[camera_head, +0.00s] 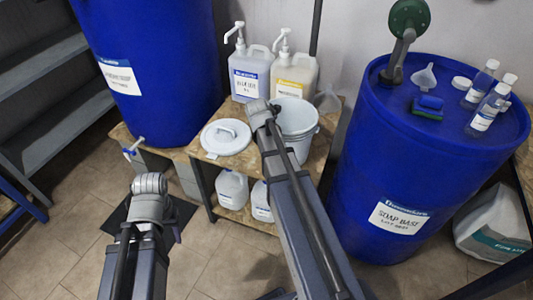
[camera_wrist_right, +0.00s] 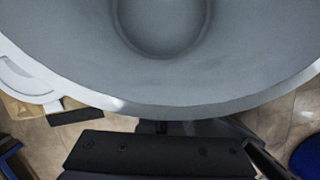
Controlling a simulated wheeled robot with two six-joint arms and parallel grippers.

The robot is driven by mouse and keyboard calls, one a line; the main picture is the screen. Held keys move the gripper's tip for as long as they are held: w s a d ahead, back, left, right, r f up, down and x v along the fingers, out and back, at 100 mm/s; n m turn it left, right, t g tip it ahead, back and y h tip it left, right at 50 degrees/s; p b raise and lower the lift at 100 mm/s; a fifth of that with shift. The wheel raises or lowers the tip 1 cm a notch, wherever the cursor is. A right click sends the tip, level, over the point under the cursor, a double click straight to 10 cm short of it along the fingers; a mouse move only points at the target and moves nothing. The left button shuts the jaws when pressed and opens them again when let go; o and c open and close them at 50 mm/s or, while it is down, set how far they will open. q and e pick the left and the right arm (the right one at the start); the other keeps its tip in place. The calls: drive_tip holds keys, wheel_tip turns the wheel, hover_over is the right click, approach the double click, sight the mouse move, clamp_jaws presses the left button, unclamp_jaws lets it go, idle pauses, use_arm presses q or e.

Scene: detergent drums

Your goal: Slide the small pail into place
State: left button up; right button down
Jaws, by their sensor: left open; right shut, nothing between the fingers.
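The small white pail (camera_head: 299,120) stands upright and open on the wooden bench top (camera_head: 204,158), between the dispenser jugs and the right-hand blue drum. In the right wrist view, I look down into the empty pail (camera_wrist_right: 200,72). My right arm reaches over the bench to the pail's left front side. My right gripper (camera_wrist_right: 155,128) is shut with nothing held, just outside the pail's near rim; I cannot tell whether it touches the wall. My left gripper (camera_head: 176,234) is open, pointing down, over the floor in front of the bench.
A white lid (camera_head: 226,138) lies left of the pail. Two pump jugs (camera_head: 250,78) (camera_head: 294,77) stand behind it. Large blue drums (camera_head: 150,60) (camera_head: 375,165) flank the bench; the right one carries bottles (camera_head: 482,120) and a hand pump (camera_head: 405,30). White jugs (camera_head: 232,188) sit below.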

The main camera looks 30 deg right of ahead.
sight(288, 135)
drive_tip(key=shift+w+d, duration=0.1)
drive_tip(key=shift+d, duration=0.1)
drive_tip(key=w+d, duration=0.3)
drive_tip(key=d, duration=0.4)
idle(0.3)
drive_tip(key=s+a+r+p, duration=0.1)
drive_tip(key=a+r+p, duration=0.1)
drive_tip(key=r+p, duration=0.1)
drive_tip(key=s+a+r+p, duration=0.1)
drive_tip(key=a+r+p, duration=0.1)
drive_tip(key=r+p, duration=0.1)
drive_tip(key=a+r+p, duration=0.2)
drive_tip(key=r+p, duration=0.1)
drive_tip(key=shift+s+a+r+p, duration=0.1)
drive_tip(key=shift+s+r+p, duration=0.2)
drive_tip(key=shift+s, duration=0.1)
use_arm(q)
wheel_tip(288, 135, up, 10)
drive_tip(key=d, duration=0.1)
drive_tip(key=shift+s+f, duration=0.2)
drive_tip(key=shift+s, duration=0.1)
